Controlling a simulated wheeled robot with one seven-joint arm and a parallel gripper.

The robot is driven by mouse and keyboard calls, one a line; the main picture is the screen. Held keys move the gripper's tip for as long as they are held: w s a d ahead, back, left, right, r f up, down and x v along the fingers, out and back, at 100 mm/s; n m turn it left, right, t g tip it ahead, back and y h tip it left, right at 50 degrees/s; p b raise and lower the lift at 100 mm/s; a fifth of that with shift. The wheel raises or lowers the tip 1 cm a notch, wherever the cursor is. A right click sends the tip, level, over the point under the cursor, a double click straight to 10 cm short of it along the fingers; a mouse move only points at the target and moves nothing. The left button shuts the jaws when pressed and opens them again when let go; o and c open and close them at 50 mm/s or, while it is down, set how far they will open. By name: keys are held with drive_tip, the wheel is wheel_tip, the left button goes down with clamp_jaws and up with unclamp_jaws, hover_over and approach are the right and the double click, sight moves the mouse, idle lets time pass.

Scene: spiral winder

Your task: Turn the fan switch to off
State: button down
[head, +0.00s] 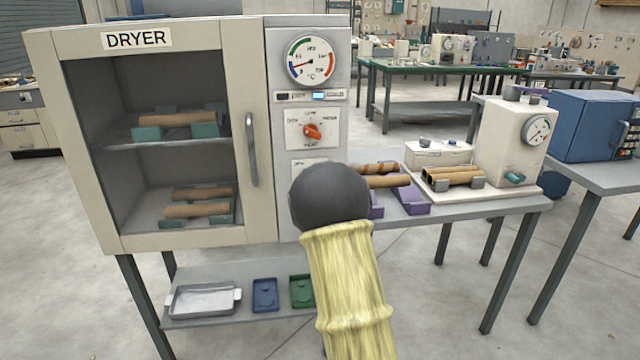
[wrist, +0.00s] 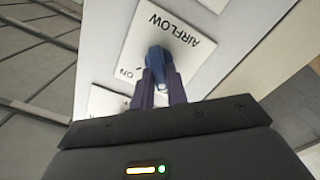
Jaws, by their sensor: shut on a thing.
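The fan switch (wrist: 155,56) is a blue knob on a white plate (wrist: 190,35) marked AIRFLOW, seen tilted and nearly upside down in the wrist view. An ON label shows beside the switch; no off label can be read. My gripper (wrist: 160,76) is shut on the switch, its two dark fingers on either side. The fingers hide part of the switch, so its exact setting is unclear. In the head view my rounded dark arm end covers the switch and my gripper; only the top of a lower white plate (head: 303,167) shows on the dryer (head: 255,110).
Above the lower plate are an orange knob (head: 312,131), a small display (head: 318,96) and a round gauge (head: 313,62). The dryer door with its handle (head: 251,150) is closed, left of the panel. Purple cradles (head: 411,201) with brown tubes stand on the bench to the right.

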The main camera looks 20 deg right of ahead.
drive_tip(key=shift+f, duration=0.1)
drive_tip(key=c, duration=1.4)
unclamp_jaws()
drive_tip(key=shift+s, duration=0.1)
drive_tip(key=shift+s, duration=0.1)
drive_tip(key=b+v, duration=0.1)
drive_tip(key=v, duration=1.6)
drive_tip(key=shift+s+a, duration=0.1)
drive_tip(key=shift+a, duration=0.15)
